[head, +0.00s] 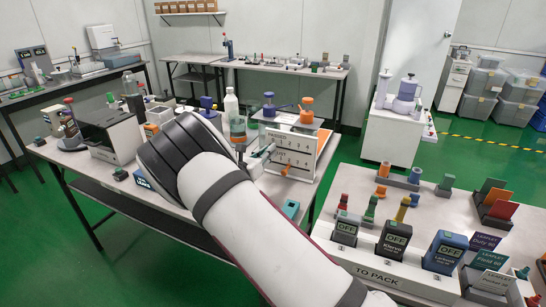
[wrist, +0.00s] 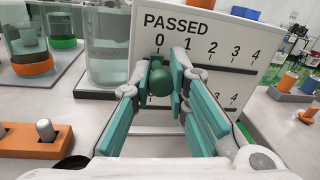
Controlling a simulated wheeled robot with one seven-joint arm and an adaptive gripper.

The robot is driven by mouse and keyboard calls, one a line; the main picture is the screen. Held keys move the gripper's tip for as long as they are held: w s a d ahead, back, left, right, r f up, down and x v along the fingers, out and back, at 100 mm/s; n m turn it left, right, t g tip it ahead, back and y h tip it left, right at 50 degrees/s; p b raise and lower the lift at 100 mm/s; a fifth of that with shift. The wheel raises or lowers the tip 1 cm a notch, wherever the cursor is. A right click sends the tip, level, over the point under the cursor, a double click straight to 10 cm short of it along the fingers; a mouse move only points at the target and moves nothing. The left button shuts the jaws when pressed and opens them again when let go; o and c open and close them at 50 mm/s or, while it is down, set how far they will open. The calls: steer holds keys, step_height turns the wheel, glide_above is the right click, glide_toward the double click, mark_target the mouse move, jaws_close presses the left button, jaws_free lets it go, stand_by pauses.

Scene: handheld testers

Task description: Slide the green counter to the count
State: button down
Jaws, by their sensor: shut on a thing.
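The green counter (wrist: 161,83) is a round green knob on the white PASSED board (wrist: 232,52). It sits just below the 0 mark of the upper scale, which runs from 0 to 4. My gripper (wrist: 164,78) is shut on the green counter, with one teal finger on each side. A lower scale shows 3 and 4; its left part is hidden behind my fingers. In the head view the board (head: 308,142) stands on the middle table. My arm hides most of the gripper and the green counter there.
Glass jars (wrist: 110,48) stand left of the board in the wrist view. An orange block with pegs (wrist: 38,138) lies at the lower left. In the head view, a front-right table (head: 460,215) holds OFF testers, pegs and leaflets. Green floor lies between the tables.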

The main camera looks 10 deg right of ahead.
steer(key=shift+w+a, duration=0.1)
steer(key=shift+a, duration=0.05)
steer(key=c, duration=1.5)
jaws_free()
steer(key=v, duration=1.2)
